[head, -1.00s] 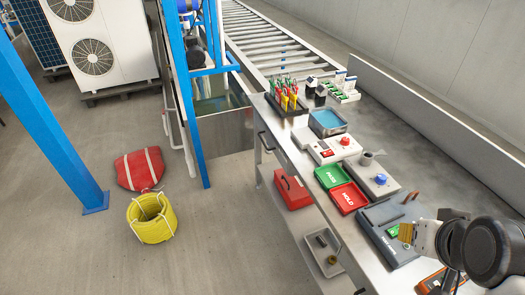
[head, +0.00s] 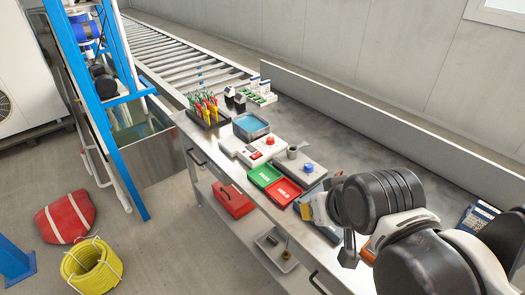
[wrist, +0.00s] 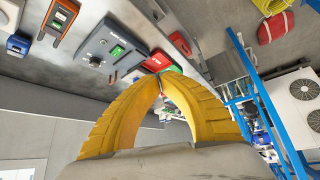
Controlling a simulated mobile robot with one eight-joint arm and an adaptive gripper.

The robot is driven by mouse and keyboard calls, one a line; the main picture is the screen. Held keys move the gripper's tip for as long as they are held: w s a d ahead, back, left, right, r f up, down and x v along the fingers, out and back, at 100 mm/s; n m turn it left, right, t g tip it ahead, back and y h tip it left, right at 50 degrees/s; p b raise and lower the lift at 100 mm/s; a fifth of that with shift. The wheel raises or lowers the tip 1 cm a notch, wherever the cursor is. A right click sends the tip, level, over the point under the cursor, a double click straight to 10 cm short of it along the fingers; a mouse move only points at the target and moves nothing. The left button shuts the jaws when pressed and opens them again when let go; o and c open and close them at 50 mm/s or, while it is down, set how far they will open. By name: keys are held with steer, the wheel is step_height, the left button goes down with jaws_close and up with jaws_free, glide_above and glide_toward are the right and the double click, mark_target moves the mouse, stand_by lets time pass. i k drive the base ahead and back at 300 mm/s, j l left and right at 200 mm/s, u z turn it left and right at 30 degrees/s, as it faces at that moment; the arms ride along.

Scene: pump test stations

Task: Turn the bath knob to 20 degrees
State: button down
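The bath (head: 250,126), an open tray of blue liquid, stands on the bench. Beside it is a white unit with a small display and a red knob (head: 270,141), which looks like the bath's control. The angle of the knob is too small to read. A grey unit with a blue knob (head: 308,168) and a small cup stands nearer. My gripper (wrist: 161,76) has yellow fingers whose tips meet with nothing visible between them.
A green tray (head: 264,176) and a red HOLD tray (head: 284,190) lie at the bench's front edge. A dark rack of coloured tools (head: 207,110) stands behind. A blue post (head: 100,100) rises left of the bench. A yellow coil (head: 91,266) and a red bag lie on the floor.

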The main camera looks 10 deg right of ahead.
mark_target(270, 140)
steer(key=i+j+u, duration=0.15)
steer(key=i+j, duration=0.15)
steer(key=i, duration=0.2)
steer(key=i+j+u, duration=0.15)
steer(key=i, duration=0.4)
steer(key=j, duration=0.1)
